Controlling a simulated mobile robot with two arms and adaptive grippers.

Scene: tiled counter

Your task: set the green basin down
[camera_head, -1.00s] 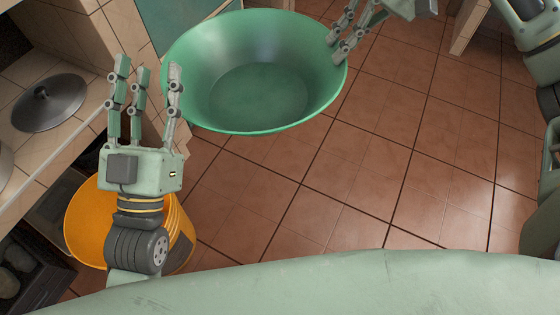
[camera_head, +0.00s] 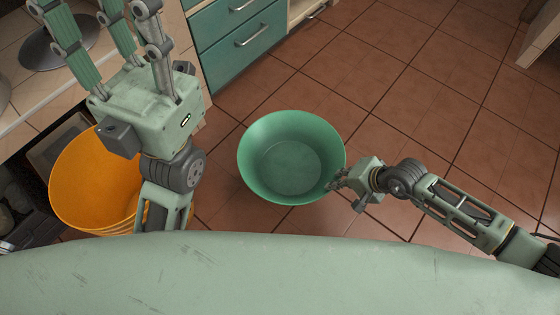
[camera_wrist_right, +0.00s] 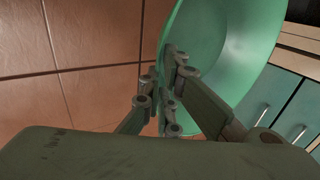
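The green basin (camera_head: 290,165) is upright and empty in the middle of the head view, above or on the tiled floor; I cannot tell whether its base touches. My right gripper (camera_head: 335,183) is at the basin's right rim. In the right wrist view the basin (camera_wrist_right: 235,45) fills the upper right, and my right gripper's fingers (camera_wrist_right: 165,95) close around its rim from both sides. My left gripper (camera_head: 98,12) is at the upper left, apart from the basin, with its fingers spread and nothing between them.
An orange bucket (camera_head: 85,185) stands left of the basin, partly behind my left arm. A drawer cabinet (camera_head: 238,40) is at the top, and a counter with a metal lid (camera_head: 55,45) is at the left. The tiled floor (camera_head: 420,120) right of the basin is clear.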

